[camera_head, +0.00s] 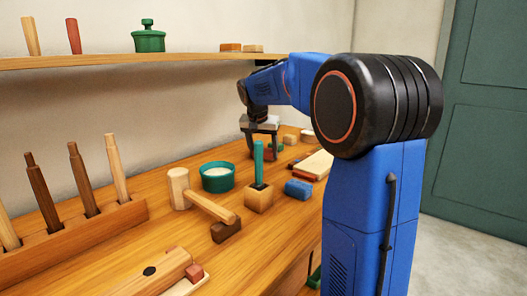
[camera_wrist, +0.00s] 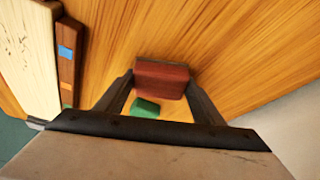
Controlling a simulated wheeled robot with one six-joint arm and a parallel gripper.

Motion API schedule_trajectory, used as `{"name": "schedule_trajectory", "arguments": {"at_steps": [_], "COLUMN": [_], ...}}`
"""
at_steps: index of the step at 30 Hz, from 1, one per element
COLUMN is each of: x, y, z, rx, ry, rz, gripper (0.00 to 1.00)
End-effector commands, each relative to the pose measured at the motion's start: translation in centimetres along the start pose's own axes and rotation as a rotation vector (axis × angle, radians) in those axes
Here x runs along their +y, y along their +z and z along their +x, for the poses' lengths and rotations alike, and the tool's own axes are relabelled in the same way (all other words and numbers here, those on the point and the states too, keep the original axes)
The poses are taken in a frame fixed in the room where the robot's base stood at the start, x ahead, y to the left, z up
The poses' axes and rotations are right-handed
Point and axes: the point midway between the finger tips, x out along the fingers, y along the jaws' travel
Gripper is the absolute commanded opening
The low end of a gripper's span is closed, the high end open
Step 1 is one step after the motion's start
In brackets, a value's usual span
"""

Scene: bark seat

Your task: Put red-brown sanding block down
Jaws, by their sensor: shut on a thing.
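My gripper (camera_head: 262,148) is over the far part of the workbench (camera_head: 225,155), its fingers pointing down. In the wrist view my gripper (camera_wrist: 160,82) is shut on the red-brown sanding block (camera_wrist: 162,77), which sits between the two fingertips. In the head view the block is small and partly hidden by the fingers. A small green piece (camera_wrist: 145,108) shows between the fingers beside the block; I cannot tell whether it touches it. The block is close to the bench top, but I cannot tell whether it rests on it.
Near my gripper are a teal-handled tool in a wooden block (camera_head: 259,197), a blue block (camera_head: 298,189) and a pale board (camera_head: 316,163). A teal bowl (camera_head: 217,180), a mallet (camera_head: 180,188) and a peg rack (camera_head: 80,237) stand nearer. A shelf (camera_head: 150,61) runs above.

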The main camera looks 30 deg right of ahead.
Motion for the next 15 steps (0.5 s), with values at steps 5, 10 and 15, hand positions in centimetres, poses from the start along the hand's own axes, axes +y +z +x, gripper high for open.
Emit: {"name": "schedule_trajectory", "arguments": {"at_steps": [5,10,15], "x": [0.00,0.01,0.04], "y": [0.01,0.18,0.27], "z": [0.02,0.40,0.62], "rx": [0.000,-0.001,-0.003], "ry": [0.000,0.001,0.002], "rz": [0.000,0.000,0.000], "gripper": [0.41,0.41,0.81]}}
